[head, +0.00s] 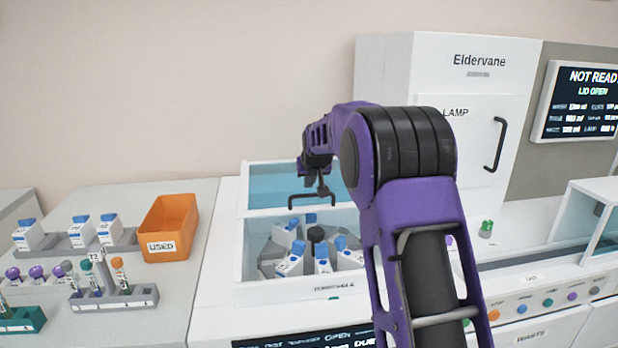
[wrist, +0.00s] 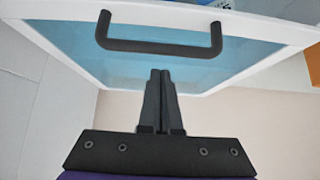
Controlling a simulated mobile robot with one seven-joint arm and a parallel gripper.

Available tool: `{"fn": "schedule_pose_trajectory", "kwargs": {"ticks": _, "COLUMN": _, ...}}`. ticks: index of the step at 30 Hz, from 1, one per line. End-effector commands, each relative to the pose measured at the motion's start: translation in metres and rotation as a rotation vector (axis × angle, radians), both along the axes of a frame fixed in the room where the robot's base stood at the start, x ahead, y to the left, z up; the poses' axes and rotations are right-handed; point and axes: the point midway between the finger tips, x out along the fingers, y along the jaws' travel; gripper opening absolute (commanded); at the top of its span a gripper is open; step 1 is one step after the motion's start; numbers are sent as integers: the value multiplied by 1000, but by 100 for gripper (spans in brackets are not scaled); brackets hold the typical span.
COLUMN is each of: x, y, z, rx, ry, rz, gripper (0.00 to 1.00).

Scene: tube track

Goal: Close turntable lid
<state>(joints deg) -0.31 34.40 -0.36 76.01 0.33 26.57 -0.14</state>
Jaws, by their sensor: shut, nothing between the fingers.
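The turntable lid (head: 262,187) is a white-framed, blue-tinted clear panel, raised open at the back of the turntable well. Its black bar handle (head: 292,200) shows in the head view and spans the upper part of the wrist view (wrist: 160,46). The turntable well (head: 240,250) is uncovered, with several blue-capped bottles (head: 322,262) around a black hub. My gripper (wrist: 160,72) is shut and empty, fingertips together close to the handle and in front of the lid pane. I cannot tell whether they touch the lid. In the head view my gripper is small beside the handle.
A wall screen (head: 580,100) reads LID OPEN. The white Eldervane cabinet (head: 450,80) stands behind right. An orange bin (head: 172,225) and tube racks (head: 115,297) stand on the left bench. A green-capped vial (head: 487,228) is on the right deck.

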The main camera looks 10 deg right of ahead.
Motion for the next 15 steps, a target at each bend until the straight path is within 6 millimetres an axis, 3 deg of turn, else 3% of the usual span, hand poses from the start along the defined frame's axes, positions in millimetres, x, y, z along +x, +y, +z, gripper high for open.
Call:
{"fn": "schedule_pose_trajectory", "kwargs": {"ticks": 6, "x": -18, "y": 0, "z": -5, "rx": 0, "ry": 1, "rz": 0, "gripper": 0}}
{"fn": "schedule_pose_trajectory", "kwargs": {"ticks": 15, "x": -23, "y": 0, "z": -6, "rx": 0, "ry": 2, "rz": 0, "gripper": 0}}
